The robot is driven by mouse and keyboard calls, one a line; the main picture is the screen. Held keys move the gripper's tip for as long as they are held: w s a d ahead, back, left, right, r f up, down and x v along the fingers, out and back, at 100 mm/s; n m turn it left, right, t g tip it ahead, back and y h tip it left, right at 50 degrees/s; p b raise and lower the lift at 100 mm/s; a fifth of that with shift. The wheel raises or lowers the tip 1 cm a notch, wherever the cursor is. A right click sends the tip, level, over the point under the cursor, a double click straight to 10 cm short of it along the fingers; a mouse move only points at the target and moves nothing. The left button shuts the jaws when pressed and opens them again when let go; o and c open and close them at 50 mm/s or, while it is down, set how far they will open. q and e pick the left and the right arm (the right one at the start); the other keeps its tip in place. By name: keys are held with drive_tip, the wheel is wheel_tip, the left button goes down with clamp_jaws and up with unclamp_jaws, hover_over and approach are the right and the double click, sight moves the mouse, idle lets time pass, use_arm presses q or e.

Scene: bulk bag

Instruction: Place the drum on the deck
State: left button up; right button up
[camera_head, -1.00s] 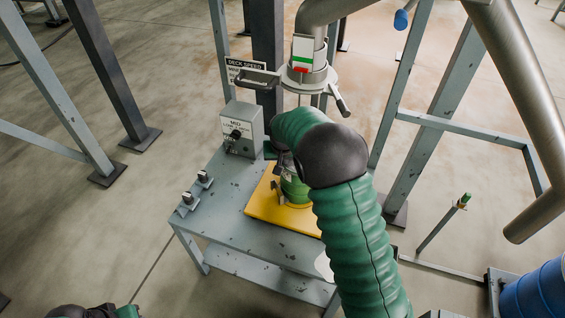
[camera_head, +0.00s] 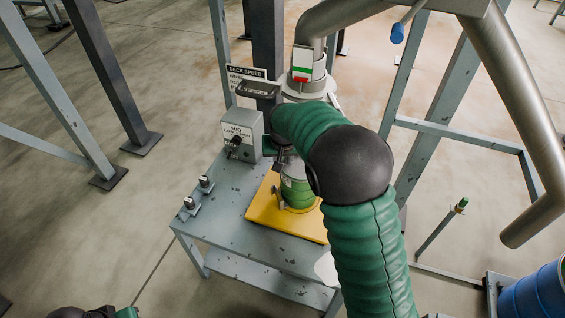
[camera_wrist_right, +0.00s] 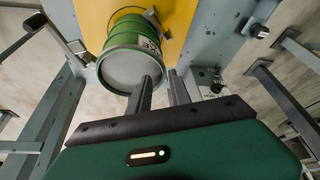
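The green drum (camera_head: 297,190) stands upright on the yellow deck (camera_head: 262,212), which lies on the grey table. The drum's pale round lid shows in the right wrist view (camera_wrist_right: 130,70), with the yellow deck behind it (camera_wrist_right: 207,14). My right gripper (camera_head: 279,160) is above and beside the drum, partly hidden by its own green arm. In the right wrist view its two fingers (camera_wrist_right: 162,80) are apart with nothing seen between them; the left finger overlaps the drum's edge in view. Whether it touches is unclear. My left gripper (camera_head: 98,313) is only partly visible at the bottom left.
A grey control box (camera_head: 241,133) stands at the table's back edge, and small clamps (camera_head: 190,205) sit on its left. A metal spout (camera_head: 305,85) hangs behind my right arm. Steel posts and a bent pipe (camera_head: 530,120) flank the table. A blue barrel (camera_head: 540,293) is lower right.

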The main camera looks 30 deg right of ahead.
drive_tip(key=s+a+f+n, duration=0.1)
drive_tip(key=s+a, duration=0.3)
drive_tip(key=s, duration=0.4)
drive_tip(key=s+a+f+n+g+y, duration=0.1)
drive_tip(key=s+a+n, duration=0.1)
drive_tip(key=s+a, duration=0.2)
drive_tip(key=s+a+f+n+y, duration=0.1)
drive_tip(key=s+a, duration=0.3)
drive_tip(key=s, duration=0.7)
drive_tip(key=shift+s+f+n, duration=0.35)
drive_tip(key=shift+f+n, duration=0.1)
drive_tip(key=shift+n, duration=0.25)
drive_tip(key=shift+r+p, duration=0.1)
drive_tip(key=shift+p, duration=0.25)
